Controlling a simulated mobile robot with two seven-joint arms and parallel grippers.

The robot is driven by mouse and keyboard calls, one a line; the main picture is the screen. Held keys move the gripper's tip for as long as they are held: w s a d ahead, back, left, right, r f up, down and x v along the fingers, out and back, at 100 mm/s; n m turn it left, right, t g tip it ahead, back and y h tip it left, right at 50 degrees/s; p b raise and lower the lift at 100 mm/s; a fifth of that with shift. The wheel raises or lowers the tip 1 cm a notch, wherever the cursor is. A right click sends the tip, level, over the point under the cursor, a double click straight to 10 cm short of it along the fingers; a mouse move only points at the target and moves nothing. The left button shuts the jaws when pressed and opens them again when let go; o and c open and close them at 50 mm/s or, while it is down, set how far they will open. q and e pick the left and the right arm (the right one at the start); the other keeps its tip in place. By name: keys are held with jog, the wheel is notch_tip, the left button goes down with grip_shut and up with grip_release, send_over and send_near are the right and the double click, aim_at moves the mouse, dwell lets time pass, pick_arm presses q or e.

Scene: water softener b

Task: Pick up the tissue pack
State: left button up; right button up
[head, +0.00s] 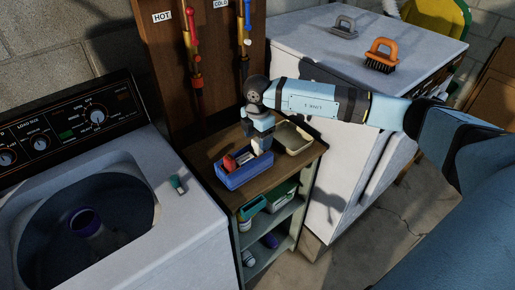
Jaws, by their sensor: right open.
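A blue bin (243,178) stands on the wooden top of a small shelf unit between the washer and a white cabinet. It holds a red item (229,163) and a small whitish item (244,158). I cannot tell for sure whether the whitish item is the tissue pack. My right gripper (261,146) points down over the right end of the bin, its fingers at or just above the rim. It is open, and its own body hides part of the bin's contents. My left gripper is not in view.
A beige tray (297,140) sits right beside the gripper on the wooden top (205,155). Bottles and boxes fill the shelves below. The washer (185,215) stands left with its lid open and a small green-capped item (177,184) on top.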

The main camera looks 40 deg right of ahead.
aim_at(256, 150)
jog(key=shift+f, duration=1.3)
jog(key=c, duration=1)
jog(key=shift+r, duration=0.1)
